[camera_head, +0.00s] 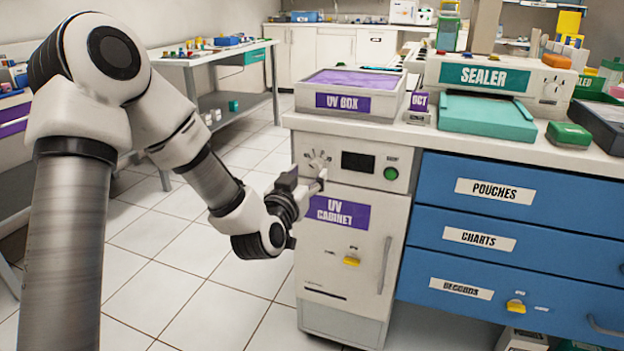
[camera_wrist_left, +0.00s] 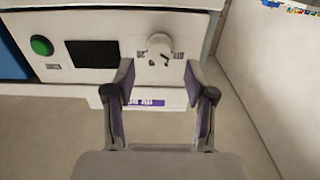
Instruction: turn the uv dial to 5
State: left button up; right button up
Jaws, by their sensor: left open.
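The UV dial (camera_head: 318,160) is a pale knob on the upper front panel of the UV cabinet (camera_head: 370,225). In the left wrist view, which shows the panel upside down, the dial (camera_wrist_left: 159,45) has tick marks and small printing around it, too blurred to read. My left gripper (camera_head: 308,183) is open just in front of the panel, slightly below the dial in the head view. In the wrist view its two spread fingers (camera_wrist_left: 159,80) frame the dial from either side, with nothing held between them. I cannot tell whether they touch the panel. My right gripper is not in view.
A dark display (camera_head: 358,162) and a green button (camera_head: 391,173) sit right of the dial. A yellow latch (camera_head: 352,261) and a vertical handle (camera_head: 385,265) are lower on the cabinet. Blue drawers (camera_head: 500,235) stand to the right. The tiled floor (camera_head: 190,290) at left is open.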

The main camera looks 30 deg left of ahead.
aim_at(315, 167)
pick_arm(q)
jog(key=x, duration=0.3)
jog(key=shift+w, duration=0.15)
grip_shut()
jog(key=shift+r+m+p, duration=0.15)
jog(key=shift+m+p, duration=0.5)
jog(key=shift+m, duration=0.25)
jog(key=m+p, duration=0.2)
jog(key=m, duration=0.1)
jog(key=shift+p, duration=0.3)
jog(key=shift+d+m+p, duration=0.1)
jog(key=shift+m+p, duration=1.1)
jog(key=shift+m, duration=0.4)
